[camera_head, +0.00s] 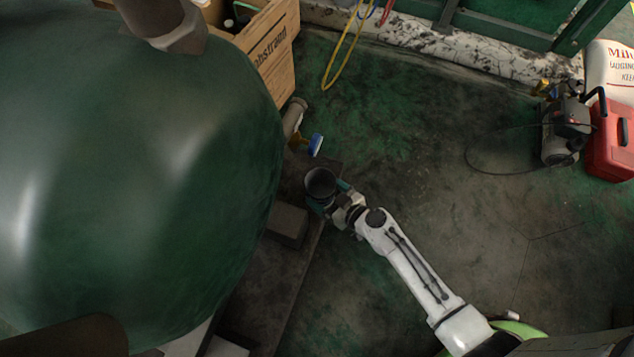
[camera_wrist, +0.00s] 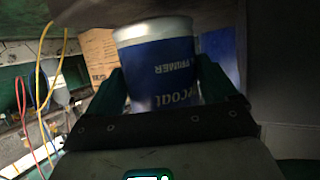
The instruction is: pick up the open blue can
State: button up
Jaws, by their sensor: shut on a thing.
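The open blue can (camera_wrist: 158,72) stands between the two fingers of my gripper (camera_wrist: 172,92) in the wrist view. In the head view the can (camera_head: 320,183) shows from above as a dark round opening at the end of my white arm. My gripper (camera_head: 335,195) is shut on its sides there, with teal fingers around it. The can is beside the big green tank; its height above the dark base below cannot be told. Its inside is too dark to make out.
A large green tank (camera_head: 140,180) fills the left. A dark plinth (camera_head: 270,290) and a blue-handled valve (camera_head: 315,144) are close to the can. A cardboard box (camera_head: 272,48) and yellow hose (camera_head: 343,55) are behind. A pump (camera_head: 562,130) and red case (camera_head: 612,145) stand right; the middle floor is clear.

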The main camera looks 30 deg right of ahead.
jog(key=s+d+b, duration=0.1)
jog(key=s+b, duration=0.1)
jog(key=s, duration=0.6)
jog(key=shift+d, duration=0.3)
jog(key=shift+s, duration=0.15)
jog(key=shift+r, duration=0.1)
dwell(2.3)
